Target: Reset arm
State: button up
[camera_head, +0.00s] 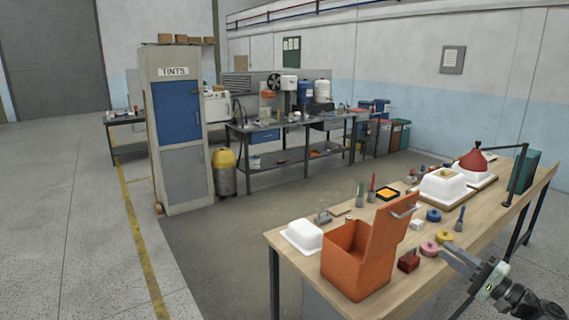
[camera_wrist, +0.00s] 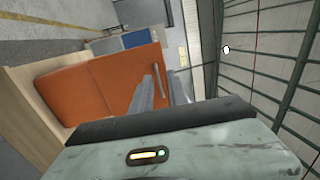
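My gripper (camera_head: 448,258) is held above the front right part of the wooden workbench (camera_head: 284,247), to the right of the orange box. In the wrist view its two grey fingers (camera_wrist: 160,85) stand apart with nothing held between them. The orange box (camera_head: 350,268) stands on the bench's near end with its lid (camera_head: 392,230) raised and a metal handle on it. Orange panels of the box (camera_wrist: 75,95) fill the left of the wrist view. My gripper appears apart from the box.
A white tub shell (camera_head: 303,235) lies left of the box. A red block (camera_head: 408,262), pink rolls (camera_head: 430,248) and a blue roll (camera_head: 434,215) lie near my gripper. Open floor lies left of the bench.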

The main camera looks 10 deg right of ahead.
jog(key=w+a+f+n+g+y, duration=0.2)
jog(key=w+a+f+g, duration=0.15)
jog(key=a, duration=0.75)
jog(key=w+a+f+n+g+y, duration=0.25)
jog(key=w+a, duration=0.25)
jog(key=a, duration=0.7)
jog(key=w+a+f+n+g+y, duration=0.1)
jog(key=w+a+f+n+g, duration=0.25)
jog(key=a, duration=0.75)
jog(key=s+a+f+n+g+h, duration=0.1)
jog(key=a+f+n+g+h, duration=0.1)
jog(key=a+f+g, duration=0.45)
jog(key=s+a+f+n+g+h, duration=0.15)
jog(key=a+f, duration=0.25)
jog(key=a, duration=0.6)
jog(key=s+f+n+h, duration=0.1)
jog(key=s+f+h, duration=0.2)
jog(key=f+h, duration=0.3)
jog(key=s+d+f+h, duration=0.1)
jog(key=d+h, duration=0.3)
jog(key=d, duration=0.6)
jog(key=shift+d+f+g+h, duration=0.35)
jog(key=shift+f+g, duration=0.1)
jog(key=shift+f, duration=0.1)
